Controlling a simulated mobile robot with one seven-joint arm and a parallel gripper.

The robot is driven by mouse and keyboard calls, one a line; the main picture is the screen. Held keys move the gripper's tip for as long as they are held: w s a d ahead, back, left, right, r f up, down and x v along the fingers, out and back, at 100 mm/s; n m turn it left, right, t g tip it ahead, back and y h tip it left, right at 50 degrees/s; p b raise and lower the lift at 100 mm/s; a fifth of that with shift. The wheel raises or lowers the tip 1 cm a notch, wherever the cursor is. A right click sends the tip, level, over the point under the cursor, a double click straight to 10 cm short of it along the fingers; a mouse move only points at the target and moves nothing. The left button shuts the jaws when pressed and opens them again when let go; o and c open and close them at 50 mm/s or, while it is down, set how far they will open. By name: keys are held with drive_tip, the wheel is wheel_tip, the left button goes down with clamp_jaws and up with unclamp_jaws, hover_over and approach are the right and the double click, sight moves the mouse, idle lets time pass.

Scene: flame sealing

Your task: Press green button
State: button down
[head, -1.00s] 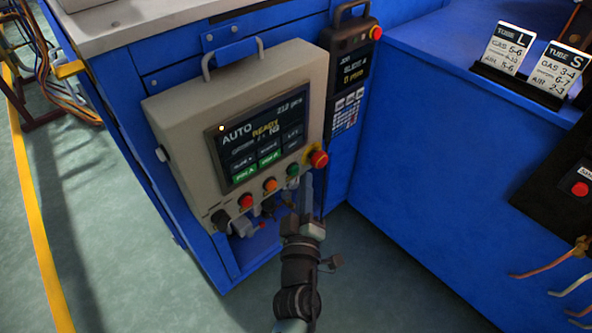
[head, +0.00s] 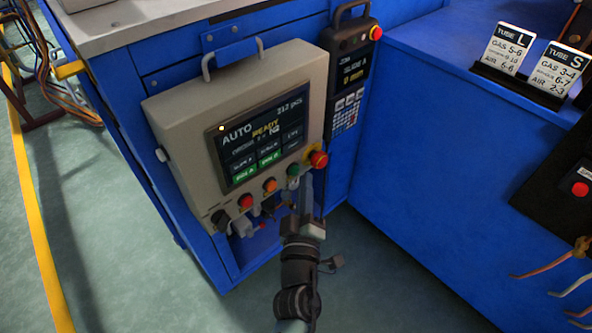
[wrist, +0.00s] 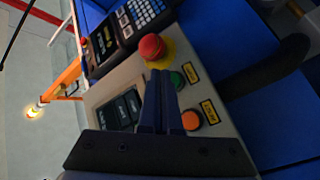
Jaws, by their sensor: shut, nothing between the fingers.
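The green button (head: 293,169) is on the lower strip of the beige control panel (head: 180,130), between the orange button (head: 269,185) and the red emergency stop (head: 319,159). My gripper (head: 304,184) is shut and empty, with its fingertips close to the green button, just below and right of it. In the wrist view, the green button (wrist: 179,80) shows just right of the closed fingertips (wrist: 160,74), which partly overlap it. I cannot tell whether the fingertips touch it.
The red emergency stop also shows in the wrist view (wrist: 152,47), close beyond the fingertips. A red button (head: 245,201) and a black knob (head: 220,217) are at the panel's lower left. A handheld pendant (head: 349,75) hangs right of the panel. Open floor (head: 400,290) lies in front.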

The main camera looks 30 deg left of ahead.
drive_tip(key=shift+a, duration=0.1)
idle(0.5)
drive_tip(key=shift+w+a, duration=0.15)
drive_tip(key=shift+a, duration=0.15)
